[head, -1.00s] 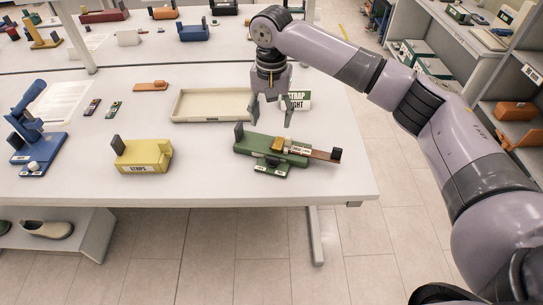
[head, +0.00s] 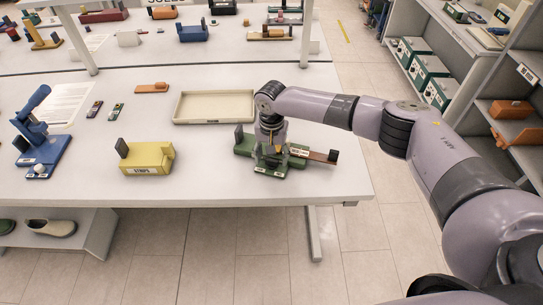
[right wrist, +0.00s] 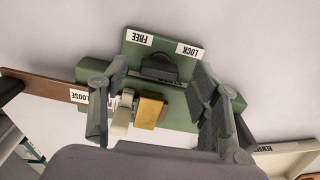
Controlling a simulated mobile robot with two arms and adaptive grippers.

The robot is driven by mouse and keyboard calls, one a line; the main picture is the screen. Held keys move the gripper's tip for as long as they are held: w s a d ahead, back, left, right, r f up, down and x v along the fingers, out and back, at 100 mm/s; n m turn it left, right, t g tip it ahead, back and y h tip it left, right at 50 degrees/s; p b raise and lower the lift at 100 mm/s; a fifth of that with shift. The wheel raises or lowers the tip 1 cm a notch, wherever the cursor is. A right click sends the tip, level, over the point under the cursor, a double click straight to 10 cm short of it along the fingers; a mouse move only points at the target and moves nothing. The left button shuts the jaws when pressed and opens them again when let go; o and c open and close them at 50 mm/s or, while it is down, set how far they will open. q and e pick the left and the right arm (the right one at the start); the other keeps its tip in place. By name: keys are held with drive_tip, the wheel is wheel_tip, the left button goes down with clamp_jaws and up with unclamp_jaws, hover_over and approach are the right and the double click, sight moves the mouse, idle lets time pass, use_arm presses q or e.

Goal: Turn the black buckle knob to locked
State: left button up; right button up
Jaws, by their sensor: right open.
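The green strap fixture (head: 243,146) lies near the table's front edge, partly covered by my right gripper (head: 271,158). In the right wrist view, the black buckle knob (right wrist: 158,69) sits on a green plate with FREE (right wrist: 135,38) and LOCK (right wrist: 189,51) labels, both upside down. I cannot tell which label the knob points to. My right gripper (right wrist: 160,76) is open, one finger on each side of the knob, with no clear contact. A brown strap (right wrist: 45,86), a yellow block (right wrist: 149,111) and a pale part (right wrist: 122,116) are beside it. My left gripper is not in view.
A beige tray (head: 213,121) lies behind the fixture. A yellow STRAPS block (head: 147,157) and a blue device (head: 40,140) stand to the left. The table's front edge (head: 230,202) is close, with clear tabletop between the yellow block and fixture.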

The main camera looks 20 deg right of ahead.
drive_tip(key=shift+f, duration=0.7)
drive_tip(key=shift+c, duration=0.4)
